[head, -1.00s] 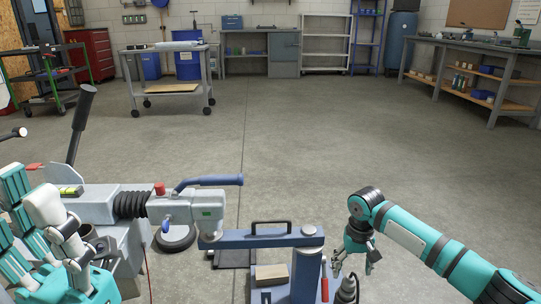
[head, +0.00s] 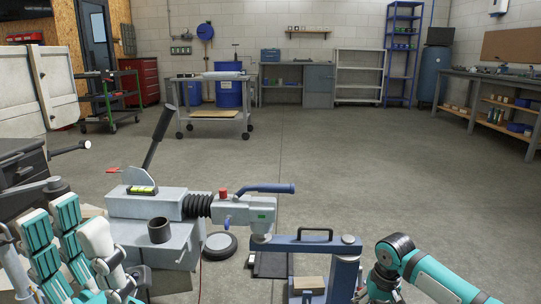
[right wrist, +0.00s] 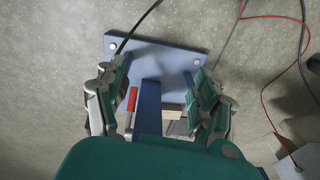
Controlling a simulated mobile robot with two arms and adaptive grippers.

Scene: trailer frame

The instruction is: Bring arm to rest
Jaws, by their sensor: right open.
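The grey trailer coupling (head: 248,213) with a black bellows, a blue handle and a red cap lies at the front centre. My left gripper (head: 82,225) is at the lower left, left of the coupling's grey housing (head: 160,240); its fingers stand apart with nothing visible between them. My right arm (head: 415,267) comes in at the lower right, and its gripper is below the picture edge. In the right wrist view my right gripper (right wrist: 159,70) is open, above a blue stand with a base plate (right wrist: 175,57) and a red handle (right wrist: 132,99). I cannot tell whether it touches the stand.
The blue stand (head: 305,244) with a black grip is right of the coupling. A black lever (head: 157,138) rises behind the housing. A white panel (head: 55,88) stands at the left. Beyond are a wheeled table (head: 214,103) and workbench (head: 490,87). The mid floor is clear.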

